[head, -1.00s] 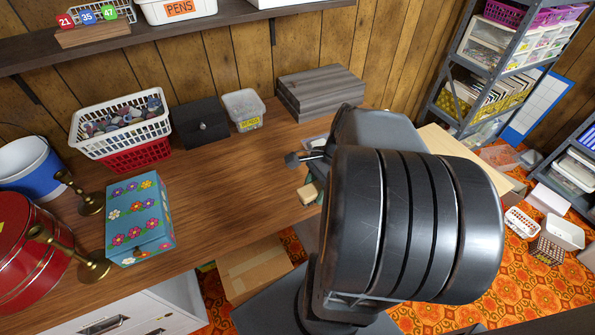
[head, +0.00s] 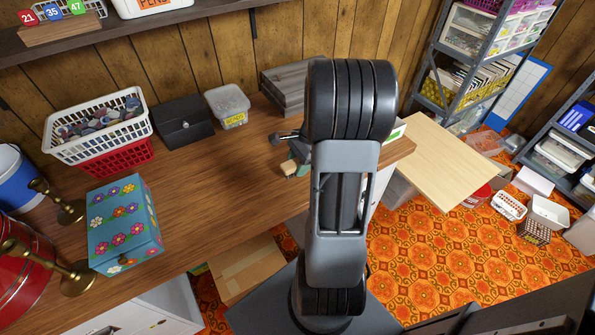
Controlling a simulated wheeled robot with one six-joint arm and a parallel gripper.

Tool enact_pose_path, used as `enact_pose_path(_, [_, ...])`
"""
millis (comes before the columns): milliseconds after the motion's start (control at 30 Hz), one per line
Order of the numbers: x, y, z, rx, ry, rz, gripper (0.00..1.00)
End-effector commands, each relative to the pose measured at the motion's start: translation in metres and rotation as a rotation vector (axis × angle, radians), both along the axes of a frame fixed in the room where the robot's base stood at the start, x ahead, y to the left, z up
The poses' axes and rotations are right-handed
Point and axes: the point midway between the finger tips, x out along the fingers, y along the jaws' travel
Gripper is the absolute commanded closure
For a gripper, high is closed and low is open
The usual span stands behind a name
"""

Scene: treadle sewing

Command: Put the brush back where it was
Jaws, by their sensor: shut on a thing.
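A small pale, wooden-looking block with a dark green part shows just left of my arm over the desk; it appears to be the brush (head: 288,169). My gripper (head: 299,150) is mostly hidden behind my own arm. What shows of it is at the brush, and it is shut on it. I cannot tell how far the brush is above the desk top (head: 215,180). No empty spot for the brush can be made out.
Along the wall stand a white basket (head: 70,140) of spools, a black box (head: 183,122), a clear tub (head: 228,105) and a grey wooden case (head: 283,88). A flowered box (head: 125,228) and brass candlesticks (head: 50,265) stand left. The desk's middle is clear.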

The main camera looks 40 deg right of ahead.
Motion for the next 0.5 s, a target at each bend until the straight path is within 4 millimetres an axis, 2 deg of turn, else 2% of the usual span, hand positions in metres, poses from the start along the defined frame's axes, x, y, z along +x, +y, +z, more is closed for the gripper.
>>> enact_pose_path(167, [0.006,-0.003,-0.009,0.001,0.002,0.001,0.84])
enact_pose_path(367, [0.004,-0.003,-0.035,0.001,0.003,0.000,0.84])
enact_pose_path(500, [0.004,-0.003,-0.037,-0.001,0.001,0.000,0.84])
